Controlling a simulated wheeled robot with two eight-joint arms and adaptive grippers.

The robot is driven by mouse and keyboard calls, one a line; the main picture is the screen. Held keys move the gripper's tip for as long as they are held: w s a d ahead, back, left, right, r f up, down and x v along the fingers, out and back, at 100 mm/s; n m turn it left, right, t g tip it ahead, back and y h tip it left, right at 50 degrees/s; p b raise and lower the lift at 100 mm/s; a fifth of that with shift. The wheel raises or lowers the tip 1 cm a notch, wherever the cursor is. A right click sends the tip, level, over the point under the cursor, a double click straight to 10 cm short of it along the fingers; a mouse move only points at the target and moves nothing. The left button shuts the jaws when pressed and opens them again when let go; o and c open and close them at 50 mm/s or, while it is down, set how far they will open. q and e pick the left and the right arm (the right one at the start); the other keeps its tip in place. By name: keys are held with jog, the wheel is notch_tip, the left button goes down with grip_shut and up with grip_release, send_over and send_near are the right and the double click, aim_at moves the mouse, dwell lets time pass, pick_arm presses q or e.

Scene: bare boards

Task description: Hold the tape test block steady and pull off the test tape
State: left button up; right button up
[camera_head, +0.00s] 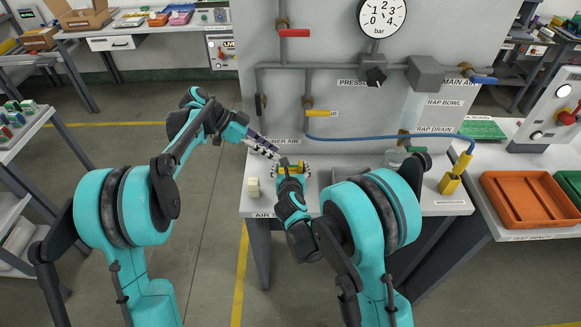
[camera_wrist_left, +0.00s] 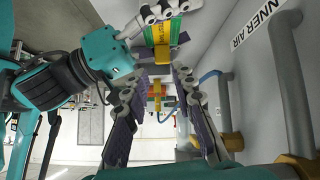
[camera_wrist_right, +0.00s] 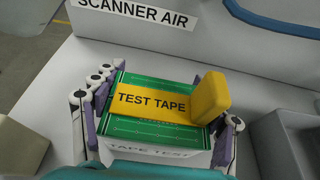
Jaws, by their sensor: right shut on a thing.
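The tape test block (camera_wrist_right: 130,132) is green on top with a white front in the right wrist view. The yellow test tape (camera_wrist_right: 150,103) lies across it, and its thick yellow tab (camera_wrist_right: 210,97) stands up at the right end. My right gripper (camera_wrist_right: 162,130) is shut on the block, with a finger along each side. In the head view the block (camera_head: 290,170) is on the bench, partly hidden by my right gripper (camera_head: 293,166). My left gripper (camera_head: 268,150) is open, just up and left of it. In the left wrist view the tab (camera_wrist_left: 162,48) shows beyond my open, empty left fingers (camera_wrist_left: 160,80).
A cream block (camera_head: 253,187) stands on the bench to the left. A grey bin (camera_wrist_right: 285,140) is close right of the test block. The panel with pipes and a blue hose (camera_head: 370,137) rises behind. A yellow holder (camera_head: 449,184) and orange tray (camera_head: 525,198) are farther right.

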pick_arm(q)
jog(key=n+y, duration=0.2)
jog(key=n, duration=0.2)
jog(key=n+y, duration=0.8)
jog(key=n, duration=0.4)
send_near(301, 163)
jog(key=shift+a+f, duration=0.1)
jog(key=shift+a, duration=0.2)
jog(key=shift+d+f, duration=0.1)
jog(key=shift+f, duration=4.35)
